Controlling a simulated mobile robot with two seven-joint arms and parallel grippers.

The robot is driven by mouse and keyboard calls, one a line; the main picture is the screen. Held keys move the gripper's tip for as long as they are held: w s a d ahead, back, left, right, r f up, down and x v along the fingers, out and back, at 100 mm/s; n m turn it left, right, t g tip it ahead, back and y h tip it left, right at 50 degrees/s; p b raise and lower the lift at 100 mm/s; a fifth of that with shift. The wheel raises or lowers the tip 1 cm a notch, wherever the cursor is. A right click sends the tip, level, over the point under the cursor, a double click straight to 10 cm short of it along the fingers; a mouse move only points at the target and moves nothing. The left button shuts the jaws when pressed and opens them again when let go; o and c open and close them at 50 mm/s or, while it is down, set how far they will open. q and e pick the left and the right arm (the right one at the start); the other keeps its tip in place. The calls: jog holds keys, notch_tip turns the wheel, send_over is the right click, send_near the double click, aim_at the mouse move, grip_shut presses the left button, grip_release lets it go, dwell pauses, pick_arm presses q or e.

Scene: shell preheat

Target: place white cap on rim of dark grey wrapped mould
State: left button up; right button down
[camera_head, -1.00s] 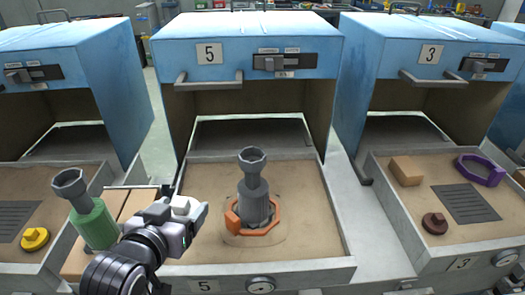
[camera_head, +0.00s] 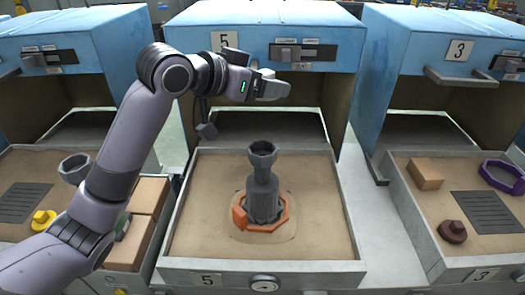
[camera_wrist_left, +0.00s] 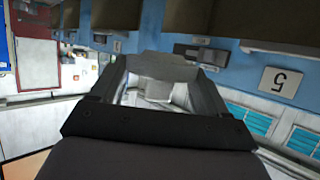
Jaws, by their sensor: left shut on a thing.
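The dark grey wrapped mould (camera_head: 264,195) stands upright in the middle tray marked 5, its flared octagonal rim (camera_head: 262,150) facing up and bare. An orange octagonal ring (camera_head: 241,216) lies around its foot. My left gripper (camera_head: 272,88) is raised above and behind the mould, in front of the blue furnace, apart from the rim. It is shut on a pale thing, seemingly the white cap (camera_wrist_left: 157,93), seen between the fingers in the left wrist view. The fingers hide most of the cap. My right gripper is not in view.
The right tray holds a purple ring (camera_head: 503,175), a brown piece (camera_head: 453,231) and a tan block (camera_head: 425,174).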

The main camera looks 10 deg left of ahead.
pick_arm(q)
jog(key=shift+m+h, duration=0.3)
jog(key=shift+h, duration=0.1)
jog(key=r, duration=0.5)
jog(key=shift+w+a+r, duration=0.3)
jog(key=shift+w, duration=0.1)
notch_tip(320, 180, down, 20)
jog(key=shift+r+b, duration=0.1)
jog(key=shift+b, duration=0.4)
jog(key=o, duration=1)
jog(key=shift+o, duration=0.2)
jog(key=shift+s+a+r, duration=0.1)
jog(key=shift+a, duration=0.05)
jog(key=v, duration=1.1)
jog(key=shift+a+r, duration=0.2)
jog(key=shift+r, duration=0.1)
jog(key=shift+s, duration=0.15)
